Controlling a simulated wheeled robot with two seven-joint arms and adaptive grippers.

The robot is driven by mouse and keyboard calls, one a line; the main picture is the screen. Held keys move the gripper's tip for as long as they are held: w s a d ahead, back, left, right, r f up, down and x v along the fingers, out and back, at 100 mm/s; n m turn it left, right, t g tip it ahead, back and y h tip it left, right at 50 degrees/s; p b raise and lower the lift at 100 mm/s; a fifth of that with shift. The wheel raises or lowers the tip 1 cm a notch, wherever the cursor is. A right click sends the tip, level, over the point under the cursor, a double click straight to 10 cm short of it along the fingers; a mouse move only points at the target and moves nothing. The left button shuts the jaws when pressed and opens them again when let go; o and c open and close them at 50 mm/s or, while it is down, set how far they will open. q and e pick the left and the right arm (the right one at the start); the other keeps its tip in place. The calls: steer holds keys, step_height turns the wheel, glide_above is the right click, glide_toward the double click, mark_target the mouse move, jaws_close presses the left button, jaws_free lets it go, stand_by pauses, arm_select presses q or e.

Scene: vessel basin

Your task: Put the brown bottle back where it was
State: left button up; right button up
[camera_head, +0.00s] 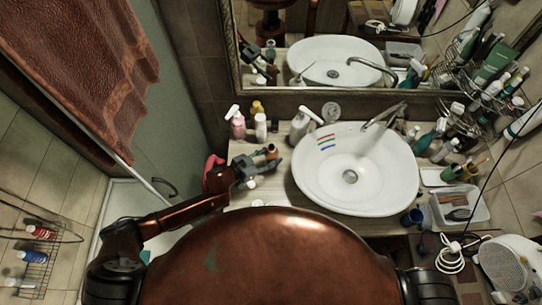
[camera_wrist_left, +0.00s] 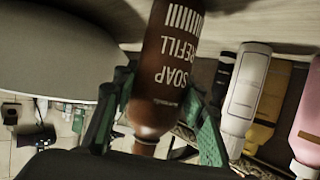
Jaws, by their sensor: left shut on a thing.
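The brown bottle (camera_wrist_left: 172,62) with white "SOAP REFILL" lettering is between the fingers of my left gripper (camera_wrist_left: 155,120) in the left wrist view. The green-padded fingers are shut on it near its narrow neck end. In the head view my left gripper (camera_head: 250,172) is over the counter, left of the white basin, and the brown bottle (camera_head: 271,151) shows small at its tip. I cannot tell whether the bottle's base touches the counter. My right gripper is not in view.
A pink pump bottle (camera_head: 237,122), a white bottle (camera_head: 260,127) and a yellow bottle (camera_head: 257,107) stand behind the gripper by the wall. A white pump bottle (camera_head: 300,125) stands beside the basin (camera_head: 398,190).

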arm_select(q)
steer(key=o, duration=1.4)
steer(key=shift+c, duration=0.2)
steer(key=shift+r, duration=0.15)
steer(key=v, duration=1.2)
